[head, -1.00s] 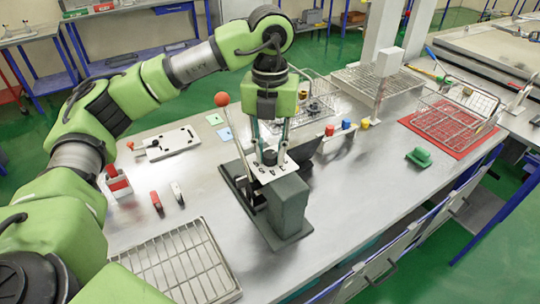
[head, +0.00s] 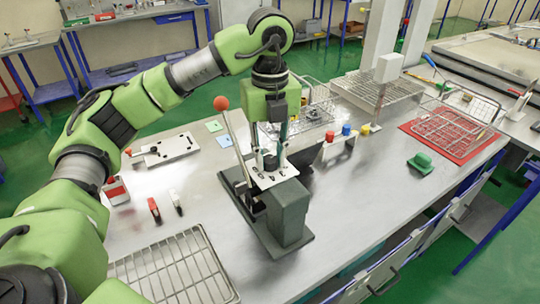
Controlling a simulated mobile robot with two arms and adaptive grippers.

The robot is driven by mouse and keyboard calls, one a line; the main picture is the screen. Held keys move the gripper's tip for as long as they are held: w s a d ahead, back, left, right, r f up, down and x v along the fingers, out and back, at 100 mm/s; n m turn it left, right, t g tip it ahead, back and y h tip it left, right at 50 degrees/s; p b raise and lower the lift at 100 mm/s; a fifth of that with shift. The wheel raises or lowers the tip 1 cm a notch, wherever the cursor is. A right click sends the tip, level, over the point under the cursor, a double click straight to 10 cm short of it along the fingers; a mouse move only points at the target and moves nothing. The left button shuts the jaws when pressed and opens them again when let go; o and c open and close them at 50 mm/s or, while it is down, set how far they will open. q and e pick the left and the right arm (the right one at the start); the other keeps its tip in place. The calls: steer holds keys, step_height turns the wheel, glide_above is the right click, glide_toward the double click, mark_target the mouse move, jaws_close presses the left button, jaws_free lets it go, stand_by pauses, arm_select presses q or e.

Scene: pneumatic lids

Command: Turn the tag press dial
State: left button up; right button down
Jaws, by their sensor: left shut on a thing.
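The tag press (head: 287,211) is a dark grey block on a dark base plate in the middle of the steel table. A light plate with small black marks lies on its top, and a lever with an orange ball (head: 221,103) rises at its left. The dark round dial (head: 270,163) sits on this plate. My left gripper (head: 270,158) points straight down over the press with its fingers on either side of the dial, shut on it. The fingers partly hide the dial, so its marking cannot be read. My right gripper does not show.
A wire rack (head: 178,268) lies at the front left. A red and a white small item lie left of the press. A stand with red, blue and yellow knobs (head: 346,131) is behind right. A green object (head: 420,162) and a red mat (head: 420,126) are at right.

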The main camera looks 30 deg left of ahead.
mark_target(270, 159)
arm_select(q)
steer(key=o, duration=1.1)
step_height(270, 159, up, 12)
stand_by(0.6)
